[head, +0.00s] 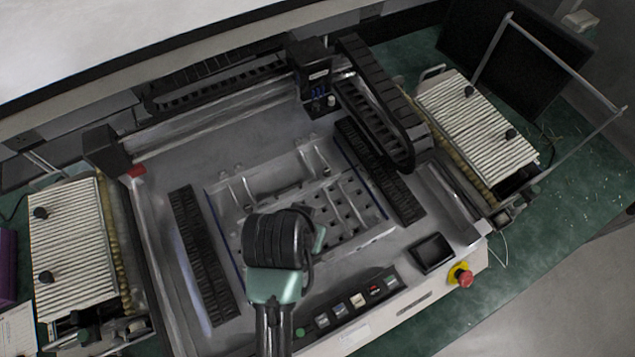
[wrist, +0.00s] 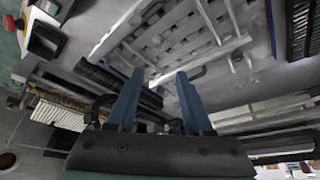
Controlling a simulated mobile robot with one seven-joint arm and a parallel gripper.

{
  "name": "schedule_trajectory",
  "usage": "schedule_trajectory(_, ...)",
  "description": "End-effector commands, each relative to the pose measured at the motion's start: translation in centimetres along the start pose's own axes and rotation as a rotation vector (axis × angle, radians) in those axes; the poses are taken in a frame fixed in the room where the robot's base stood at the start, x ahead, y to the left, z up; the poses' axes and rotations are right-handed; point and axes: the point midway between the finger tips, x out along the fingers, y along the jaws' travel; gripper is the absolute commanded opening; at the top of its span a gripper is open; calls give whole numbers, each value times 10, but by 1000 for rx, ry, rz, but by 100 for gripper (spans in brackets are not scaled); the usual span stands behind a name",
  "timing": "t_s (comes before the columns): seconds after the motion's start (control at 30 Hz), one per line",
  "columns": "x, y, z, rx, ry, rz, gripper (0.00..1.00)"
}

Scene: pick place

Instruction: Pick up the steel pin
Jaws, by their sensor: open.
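My gripper shows in the wrist view (wrist: 154,76) with two blue fingers standing apart and nothing visible between them. Beyond the fingertips is a grey metal fixture plate with holes, slots and thin rails (wrist: 175,48). In the head view the same plate (head: 345,207) lies in the middle of the machine bed, and my arm's dark wrist and green link cover its near left part. My fingertips are hidden there. I cannot pick out the steel pin with certainty in either view; small grey metal parts on the plate are too alike and too small to tell apart.
Dark ribbed strips (head: 202,255) flank the plate. A gantry head (head: 312,75) and a black cable chain (head: 378,95) stand at the back. A button panel (head: 350,302) and a red emergency stop (head: 461,275) are at the front. Ribbed white feeders (head: 478,125) sit at the sides.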

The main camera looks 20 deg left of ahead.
Motion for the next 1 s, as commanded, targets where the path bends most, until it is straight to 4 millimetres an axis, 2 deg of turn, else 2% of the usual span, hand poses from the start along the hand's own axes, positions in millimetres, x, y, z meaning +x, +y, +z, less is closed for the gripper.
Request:
schedule_trajectory(0.1, 12, 0, 11, -5, -36, 8, 51)
schedule_trajectory(0.4, 61, 0, 11, -5, -31, 6, 51)
schedule_trajectory(0.53, 74, 0, 11, -4, -28, 5, 51)
schedule_trajectory(0.77, 83, 1, 10, -4, -26, 5, 51)
schedule_trajectory(1.0, 110, 2, 12, -3, -28, 6, 51)
